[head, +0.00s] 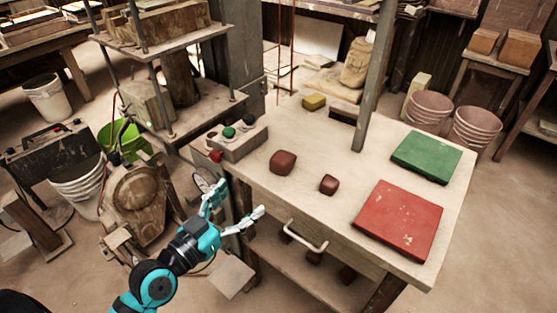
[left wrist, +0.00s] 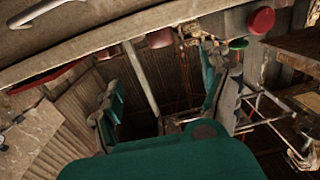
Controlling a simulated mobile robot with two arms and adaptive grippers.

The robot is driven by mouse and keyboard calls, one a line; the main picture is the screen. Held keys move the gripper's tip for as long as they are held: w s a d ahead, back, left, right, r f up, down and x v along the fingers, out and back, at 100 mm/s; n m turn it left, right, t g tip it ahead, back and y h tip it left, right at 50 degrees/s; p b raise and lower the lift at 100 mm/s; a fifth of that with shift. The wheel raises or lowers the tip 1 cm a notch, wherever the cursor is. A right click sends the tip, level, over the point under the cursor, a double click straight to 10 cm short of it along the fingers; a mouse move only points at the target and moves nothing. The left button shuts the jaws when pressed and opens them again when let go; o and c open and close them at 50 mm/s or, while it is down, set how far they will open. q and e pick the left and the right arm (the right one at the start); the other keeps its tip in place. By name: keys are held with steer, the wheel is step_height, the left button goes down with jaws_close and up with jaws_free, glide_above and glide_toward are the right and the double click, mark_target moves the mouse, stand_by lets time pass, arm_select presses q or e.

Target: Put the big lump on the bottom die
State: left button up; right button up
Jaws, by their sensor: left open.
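The big lump (head: 283,162), dark reddish brown, sits on the pale worktable near its left end. A smaller brown lump (head: 329,184) lies to its right, apart from it. A die-like block with a round face (head: 137,190) is at the left, beside the press; I cannot tell for sure whether it is the bottom die. My left gripper (head: 237,205) is open and empty, at the table's front left corner, nearer than the big lump and apart from it. Its spread fingers also show in the left wrist view (left wrist: 163,100). My right gripper is not in view.
A button box (head: 240,144) stands on the table's left corner. A red slab (head: 400,218) and a green slab (head: 426,157) lie at the right. A drawer handle (head: 304,238) juts out in front.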

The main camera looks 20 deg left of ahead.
arm_select(q)
steer(key=r+p+x, duration=0.1)
steer(key=x, duration=0.3)
steer(key=p, duration=0.1)
glide_toward(283, 166)
steer(key=w+r, duration=0.1)
steer(key=w+d+r, duration=0.1)
steer(key=w+r, duration=0.1)
steer(key=shift+w+d+r, duration=0.1)
steer(key=shift+w+r, duration=0.15)
steer(key=shift+w, duration=0.05)
steer(key=shift+w+d, duration=0.2)
steer(key=shift+w, duration=0.3)
steer(key=shift+w+p, duration=0.35)
steer(key=x, duration=0.3)
steer(key=shift+w+p, duration=0.35)
steer(key=shift+w+d+f, duration=0.15)
steer(key=shift+w+d, duration=0.05)
steer(key=shift+w, duration=0.15)
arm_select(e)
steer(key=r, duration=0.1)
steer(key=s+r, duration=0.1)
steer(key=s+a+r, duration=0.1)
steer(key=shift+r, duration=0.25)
